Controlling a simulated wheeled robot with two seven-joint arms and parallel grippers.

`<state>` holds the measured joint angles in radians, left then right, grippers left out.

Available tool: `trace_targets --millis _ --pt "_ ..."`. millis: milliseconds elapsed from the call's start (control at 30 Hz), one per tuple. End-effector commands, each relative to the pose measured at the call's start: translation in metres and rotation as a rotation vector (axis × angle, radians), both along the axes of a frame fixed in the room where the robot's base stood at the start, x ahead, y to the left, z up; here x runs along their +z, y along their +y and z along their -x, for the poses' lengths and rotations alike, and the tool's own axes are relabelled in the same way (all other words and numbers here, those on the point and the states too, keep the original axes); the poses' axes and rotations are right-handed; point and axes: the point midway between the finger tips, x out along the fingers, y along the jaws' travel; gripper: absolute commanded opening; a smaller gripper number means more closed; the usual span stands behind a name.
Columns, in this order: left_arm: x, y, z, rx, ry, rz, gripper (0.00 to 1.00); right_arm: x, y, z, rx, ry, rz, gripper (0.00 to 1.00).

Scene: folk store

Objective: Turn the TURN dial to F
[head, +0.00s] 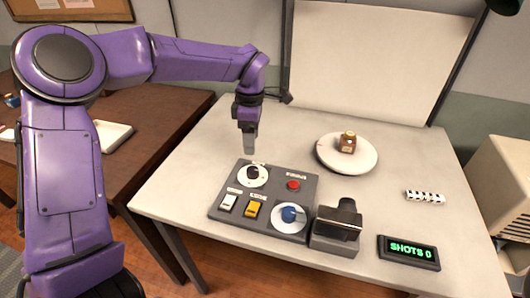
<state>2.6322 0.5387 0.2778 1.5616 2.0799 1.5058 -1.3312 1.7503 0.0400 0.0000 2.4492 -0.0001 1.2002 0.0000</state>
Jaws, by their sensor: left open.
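A dark grey control panel (228,206) lies on the pale table. It bears a dial with a black knob on a white disc (252,174) at its back left and a dial with a blue knob on a white disc (289,216) at its front right. The lettering is too small to read, so I cannot tell which is the TURN dial or where it points. My left gripper (250,150) hangs pointing down just above and behind the black-knobbed dial, apart from it. It is open and holds nothing. My right gripper is out of view.
The panel also has a red button (293,185), a white switch (227,203) and a yellow switch (251,210). Beside it stand a camera-like device (337,229) and a "SHOTS 0" display (408,252). A round white plate (330,158) bears a small brown object (347,142).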

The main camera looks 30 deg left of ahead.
Motion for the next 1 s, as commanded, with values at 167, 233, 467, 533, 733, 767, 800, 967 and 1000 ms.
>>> trace_targets --millis 167,233,467,533,733,767,800,967,1000 --pt "-0.011 -0.002 0.003 -0.005 0.001 0.015 0.64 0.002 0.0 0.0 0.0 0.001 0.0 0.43" --pt "-0.026 -0.003 0.004 -0.004 0.002 0.015 0.64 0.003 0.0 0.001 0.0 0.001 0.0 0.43" --pt "-0.078 -0.003 0.005 -0.003 0.003 0.013 0.64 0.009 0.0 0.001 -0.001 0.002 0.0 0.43" --pt "-0.089 -0.004 0.005 -0.004 0.003 0.012 0.64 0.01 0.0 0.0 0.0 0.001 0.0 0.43" --pt "-0.103 -0.004 0.006 -0.003 0.001 0.013 0.64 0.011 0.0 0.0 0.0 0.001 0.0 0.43" --pt "-0.104 -0.004 0.006 -0.003 0.0 0.014 0.64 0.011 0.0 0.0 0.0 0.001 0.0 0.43" --pt "-0.104 -0.004 0.006 -0.003 0.0 0.014 0.64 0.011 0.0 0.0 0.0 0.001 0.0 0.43" --pt "-0.104 -0.004 0.006 -0.003 0.0 0.014 0.55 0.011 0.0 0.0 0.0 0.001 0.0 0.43" --pt "-0.104 -0.004 0.006 -0.003 0.0 0.014 0.41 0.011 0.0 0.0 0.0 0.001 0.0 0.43"
